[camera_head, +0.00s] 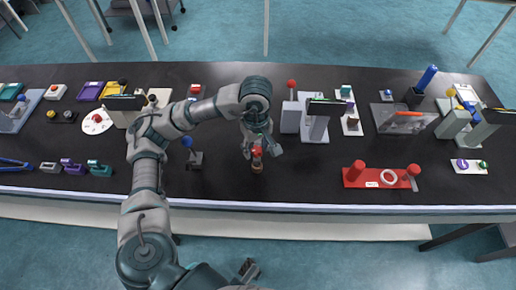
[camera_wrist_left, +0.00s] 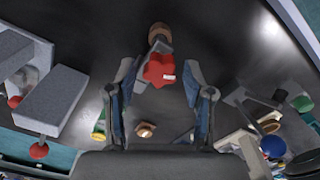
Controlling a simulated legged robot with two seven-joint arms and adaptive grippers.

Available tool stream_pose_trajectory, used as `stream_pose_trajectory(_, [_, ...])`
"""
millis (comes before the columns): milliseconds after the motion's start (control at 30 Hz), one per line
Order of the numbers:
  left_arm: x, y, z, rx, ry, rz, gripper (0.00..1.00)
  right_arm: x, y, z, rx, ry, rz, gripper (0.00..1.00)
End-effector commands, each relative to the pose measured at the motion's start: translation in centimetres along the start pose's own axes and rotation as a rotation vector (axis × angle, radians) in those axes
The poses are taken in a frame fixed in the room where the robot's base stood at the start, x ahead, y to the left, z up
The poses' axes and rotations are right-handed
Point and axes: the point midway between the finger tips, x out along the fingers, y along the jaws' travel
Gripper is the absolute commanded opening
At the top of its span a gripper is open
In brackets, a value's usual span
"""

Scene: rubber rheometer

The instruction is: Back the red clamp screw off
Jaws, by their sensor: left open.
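The red clamp screw (camera_head: 257,151) has a lobed red knob and stands near the front edge of the dark bench in the head view. In the left wrist view the knob (camera_wrist_left: 160,70) shows a small white mark, with a grey bracket and a brown round piece beyond it. My left gripper (camera_head: 262,149) is over it, pointing down. In the wrist view its two fingers (camera_wrist_left: 160,84) are apart, one on each side of the knob, with gaps visible. Part of what seems to be my right gripper (camera_head: 248,269) shows at the bottom edge; its jaw state is unclear.
A grey press-like device (camera_head: 315,122) stands just right of my left gripper. A blue-knobbed stand (camera_head: 194,158) is to the left. A red tray (camera_head: 380,178) with red posts lies to the right. The bench between the screw and the tray is clear.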

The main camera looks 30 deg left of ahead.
Motion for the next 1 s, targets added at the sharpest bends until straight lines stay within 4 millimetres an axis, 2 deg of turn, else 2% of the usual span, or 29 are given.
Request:
stream_pose_trajectory(100, [0.1,0.0,0.0,-0.002,0.0,-0.001,0.5,0.1,-0.1,0.1,-0.001,-0.002,-0.001,0.4])
stream_pose_trajectory(300, [0.1,0.0,0.0,-0.004,0.0,-0.001,0.0,0.1,-0.1,0.2,-0.001,-0.003,-0.001,0.4])
stream_pose_trajectory(467, [0.1,0.0,0.0,-0.044,-0.001,-0.002,0.0,-0.1,-0.1,0.1,-0.001,-0.002,-0.001,0.4])
stream_pose_trajectory(733, [0.0,-0.1,0.1,-0.382,0.0,-0.003,0.0,-1.1,0.1,-0.6,-0.001,0.009,0.002,0.4])
stream_pose_trajectory(1000, [0.2,-0.1,0.1,-0.406,-0.001,-0.005,0.0,-1.0,0.1,-0.6,-0.001,0.009,0.002,0.4])
